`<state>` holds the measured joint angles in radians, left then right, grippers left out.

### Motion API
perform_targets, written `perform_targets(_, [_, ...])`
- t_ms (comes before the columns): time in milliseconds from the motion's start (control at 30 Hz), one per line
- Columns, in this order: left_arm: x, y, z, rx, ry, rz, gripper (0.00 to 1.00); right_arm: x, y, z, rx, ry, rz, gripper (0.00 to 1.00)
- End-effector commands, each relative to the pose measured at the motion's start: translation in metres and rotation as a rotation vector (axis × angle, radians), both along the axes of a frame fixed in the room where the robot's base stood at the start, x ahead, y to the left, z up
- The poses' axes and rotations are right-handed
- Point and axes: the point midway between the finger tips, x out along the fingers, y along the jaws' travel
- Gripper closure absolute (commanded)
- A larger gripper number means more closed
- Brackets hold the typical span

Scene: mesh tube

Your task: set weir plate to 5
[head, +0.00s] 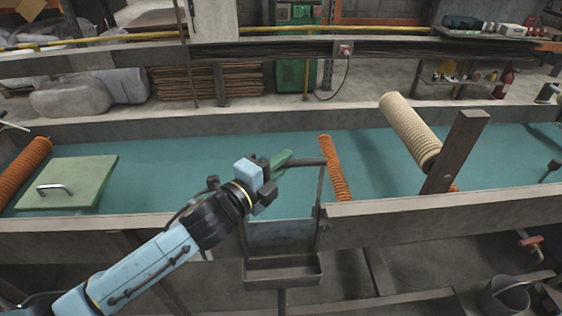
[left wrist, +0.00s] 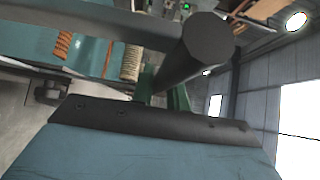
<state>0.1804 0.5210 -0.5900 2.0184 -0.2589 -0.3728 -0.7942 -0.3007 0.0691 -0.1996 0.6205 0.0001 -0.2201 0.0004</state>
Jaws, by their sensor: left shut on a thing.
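The weir plate (head: 282,234) is a grey-blue panel in a gap in the trough's near wall, above a small grey catch box (head: 283,270). A dark round handle bar (head: 308,162) sits above it, joined to a thin upright rod at its right end. My left gripper (head: 281,160) has green fingers and is shut on the bar near its left end. In the left wrist view, the bar (left wrist: 190,58) runs between the green fingers (left wrist: 162,92). My gripper and wrist hide part of the bar and the gap's left side. I cannot read any scale marks. My right gripper is not in view.
The long trough (head: 430,208) holds blue-green water. A pale green lid (head: 68,183) with a handle lies at left. A dark post (head: 455,150) rises at right.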

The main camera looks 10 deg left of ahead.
Motion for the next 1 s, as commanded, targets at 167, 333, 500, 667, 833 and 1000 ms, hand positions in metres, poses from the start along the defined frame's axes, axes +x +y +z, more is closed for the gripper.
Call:
perform_targets(167, [0.001, 0.001, 0.009, -0.001, -0.013, 0.001, 1.0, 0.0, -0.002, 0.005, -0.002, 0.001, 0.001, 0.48])
perform_targets(333, [0.002, 0.001, 0.01, -0.002, -0.017, 0.001, 1.0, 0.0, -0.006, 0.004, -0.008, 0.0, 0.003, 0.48])
perform_targets(500, [0.001, 0.001, 0.01, -0.002, -0.016, 0.001, 0.65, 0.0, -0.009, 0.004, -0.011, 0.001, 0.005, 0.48])
perform_targets(667, [0.001, 0.001, 0.007, -0.001, -0.009, 0.0, 0.63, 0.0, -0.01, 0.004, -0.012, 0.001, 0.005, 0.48])
perform_targets(833, [-0.001, 0.001, 0.005, 0.0, -0.005, 0.0, 0.63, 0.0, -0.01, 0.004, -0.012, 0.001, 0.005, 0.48])
perform_targets(1000, [-0.016, 0.009, 0.004, 0.0, -0.004, 0.001, 0.63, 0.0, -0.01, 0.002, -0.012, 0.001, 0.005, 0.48])
